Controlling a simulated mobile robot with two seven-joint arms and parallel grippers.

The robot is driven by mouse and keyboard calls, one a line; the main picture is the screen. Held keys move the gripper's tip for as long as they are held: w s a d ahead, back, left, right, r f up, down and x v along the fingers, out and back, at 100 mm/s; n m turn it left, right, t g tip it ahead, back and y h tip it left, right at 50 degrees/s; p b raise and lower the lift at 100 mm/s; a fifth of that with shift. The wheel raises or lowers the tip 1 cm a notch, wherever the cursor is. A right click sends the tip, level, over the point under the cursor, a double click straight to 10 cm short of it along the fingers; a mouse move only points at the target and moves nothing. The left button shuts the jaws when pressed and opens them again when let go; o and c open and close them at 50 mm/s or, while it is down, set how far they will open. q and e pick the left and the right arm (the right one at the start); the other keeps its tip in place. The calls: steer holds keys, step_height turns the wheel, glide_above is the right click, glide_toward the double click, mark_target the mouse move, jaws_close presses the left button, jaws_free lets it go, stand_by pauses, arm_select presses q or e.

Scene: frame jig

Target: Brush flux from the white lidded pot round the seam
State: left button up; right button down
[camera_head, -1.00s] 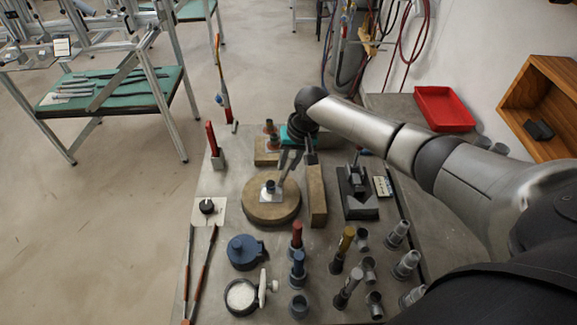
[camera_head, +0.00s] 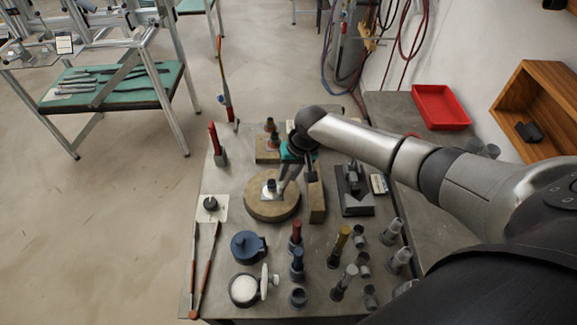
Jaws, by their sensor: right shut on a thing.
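My right gripper (camera_head: 287,178) reaches down from the upper right over the round tan board (camera_head: 262,211). It is shut on a slim thing, probably the brush, mostly hidden by the gripper. Its low end is close beside a small dark fitting (camera_head: 271,184) on a pale plate on the board. I cannot tell whether they touch, and the seam is too small to make out. A pot with white contents (camera_head: 243,289) stands open at the near left, with a pale upright part (camera_head: 265,281) at its right side. My left gripper is not in view.
A blue lidded pot (camera_head: 246,246) stands behind the white pot. Long-handled tools (camera_head: 205,272) lie at the left edge. Several upright tools and cups fill the near right. A tan block (camera_head: 317,200) and a dark vise-like fixture (camera_head: 355,192) stand right of the board.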

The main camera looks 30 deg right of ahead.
steer(key=shift+d+f, duration=0.1)
steer(key=shift+f, duration=0.05)
steer(key=shift+w+d, duration=0.15)
steer(key=shift+w, duration=0.2)
steer(key=shift+w+r+p, duration=0.15)
steer(key=shift+r+p, duration=0.05)
steer(key=shift+p, duration=0.1)
stand_by(1.5)
steer(key=shift+s+a+p, duration=0.3)
steer(key=shift+s+p, duration=0.25)
steer(key=shift+s, duration=0.1)
steer(key=shift+s+a+p, duration=0.3)
steer(key=shift+s+p, duration=0.25)
steer(key=shift+s, duration=0.05)
